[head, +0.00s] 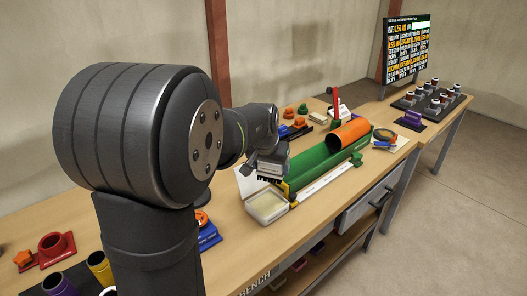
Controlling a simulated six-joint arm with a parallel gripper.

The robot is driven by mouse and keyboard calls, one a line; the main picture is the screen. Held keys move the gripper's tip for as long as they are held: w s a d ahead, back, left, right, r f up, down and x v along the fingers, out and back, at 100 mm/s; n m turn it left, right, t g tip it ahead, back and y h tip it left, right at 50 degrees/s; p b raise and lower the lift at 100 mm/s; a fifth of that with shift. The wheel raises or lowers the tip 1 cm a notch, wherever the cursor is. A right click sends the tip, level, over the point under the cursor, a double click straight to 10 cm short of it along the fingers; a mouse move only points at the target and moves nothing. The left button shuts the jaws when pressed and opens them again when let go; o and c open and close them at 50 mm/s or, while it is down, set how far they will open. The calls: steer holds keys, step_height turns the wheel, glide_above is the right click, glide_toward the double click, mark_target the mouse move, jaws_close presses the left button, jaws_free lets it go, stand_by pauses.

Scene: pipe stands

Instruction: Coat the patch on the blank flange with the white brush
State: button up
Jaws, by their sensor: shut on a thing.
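My gripper (273,166) is seen from behind, just above the left end of a green trough and an open white tub (268,207) of pale contents. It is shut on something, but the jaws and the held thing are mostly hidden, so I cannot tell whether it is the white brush. A small dark and yellow part (284,188) shows just below the gripper; I cannot tell what it belongs to. I cannot make out the blank flange or its patch. A red flanged piece (57,244) stands at the front left, apart from the gripper.
An orange pipe (349,133) rests in the green trough (318,158). A blue base (208,236) shows partly behind my arm. Small orange and blue parts stand behind the trough. A tape roll (384,136) lies to the right. A board (408,48) stands on the far table.

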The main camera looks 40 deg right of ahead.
mark_target(267, 175)
steer(key=f, duration=0.1)
steer(key=a+f, duration=0.1)
steer(key=f, duration=0.1)
steer(key=shift+s+a+m, duration=0.1)
steer(key=shift+a+m, duration=0.1)
steer(key=shift+m, duration=0.1)
steer(key=shift+f, duration=2.9)
steer(key=shift+f, duration=0.6)
steer(key=shift+r, duration=3.55)
steer(key=shift+r, duration=0.1)
